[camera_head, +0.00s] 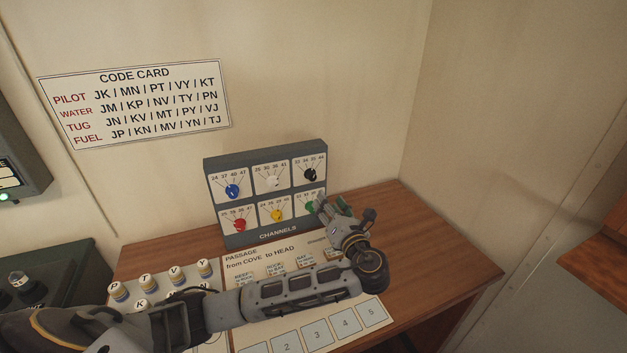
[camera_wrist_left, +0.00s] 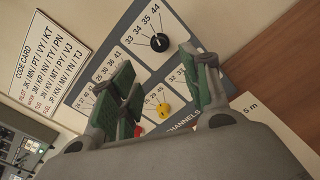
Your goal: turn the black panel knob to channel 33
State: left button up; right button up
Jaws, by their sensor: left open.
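The black knob (camera_head: 310,174) is at the top right of the grey channels panel (camera_head: 264,241), under the numbers 33, 35, 44 and another I cannot read surely. In the left wrist view the black knob (camera_wrist_left: 159,42) shows clear of the fingers, under the numbers 33, 34, 35, 44. Its pointer is too small to read surely. My left gripper (camera_head: 326,208) is open in front of the panel's lower right, below the black knob and apart from it. Its green-padded fingers (camera_wrist_left: 165,90) partly cover the panel in the wrist view. My right gripper is not in view.
The panel also has blue (camera_head: 232,191), white (camera_head: 273,181), red (camera_head: 240,224), yellow (camera_head: 276,215) and green (camera_head: 311,204) knobs. A passage sheet (camera_head: 240,262) and several lettered pegs (camera_head: 205,268) lie in front. The desk's right side (camera_head: 440,262) is clear.

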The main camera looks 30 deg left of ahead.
aim_at(313, 178)
pick_arm(q)
jog(key=shift+w, duration=0.1)
jog(key=shift+p+x, duration=0.7)
jog(key=shift+x, duration=6.15)
jog(key=shift+c, duration=0.4)
jog(key=shift+f, duration=0.1)
grip_shut()
